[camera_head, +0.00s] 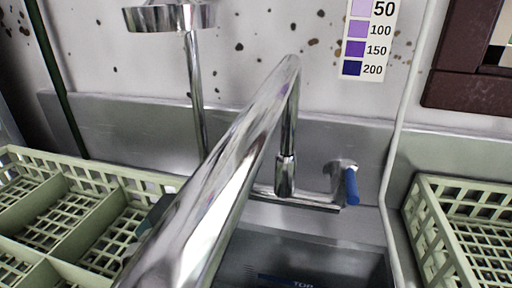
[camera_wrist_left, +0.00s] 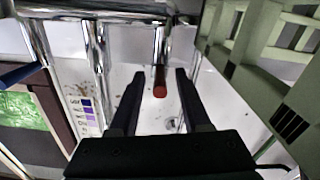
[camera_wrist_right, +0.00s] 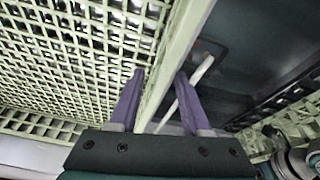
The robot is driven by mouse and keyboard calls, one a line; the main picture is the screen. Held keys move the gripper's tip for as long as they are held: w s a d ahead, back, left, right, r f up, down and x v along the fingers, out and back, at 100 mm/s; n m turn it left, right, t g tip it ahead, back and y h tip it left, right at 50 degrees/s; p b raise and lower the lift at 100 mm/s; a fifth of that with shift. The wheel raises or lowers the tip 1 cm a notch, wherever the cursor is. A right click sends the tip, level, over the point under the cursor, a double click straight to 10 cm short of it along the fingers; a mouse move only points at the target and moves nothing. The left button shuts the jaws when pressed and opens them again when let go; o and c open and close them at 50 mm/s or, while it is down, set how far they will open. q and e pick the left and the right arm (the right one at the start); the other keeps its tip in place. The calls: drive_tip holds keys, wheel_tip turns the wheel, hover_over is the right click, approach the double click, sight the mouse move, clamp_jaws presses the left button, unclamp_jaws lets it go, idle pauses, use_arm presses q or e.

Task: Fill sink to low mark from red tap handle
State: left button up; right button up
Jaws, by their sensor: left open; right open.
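The red tap handle (camera_wrist_left: 160,82) shows in the left wrist view, between the fingertips of my left gripper (camera_wrist_left: 160,74). That gripper is open, with a gap on each side of the handle; whether the handle lies at finger depth is unclear. In the head view the chrome spout (camera_head: 225,165) hides the red handle. The blue handle (camera_head: 351,186) sits at the tap's right end. The sink (camera_head: 345,258) lies below, with a blue band (camera_head: 300,282) marked "TOP"; no water or low mark is discernible. My right gripper (camera_wrist_right: 160,74) is open.
Pale green racks stand left (camera_head: 100,240) and right (camera_head: 425,215) of the sink. A rack's rim (camera_wrist_right: 160,88) passes between my right fingers in its wrist view. A white hose (camera_head: 398,130) runs down right of the tap. A chrome sprayer head (camera_head: 168,17) hangs above.

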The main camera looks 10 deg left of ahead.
use_arm(q)
clamp_jaws()
idle(1.4)
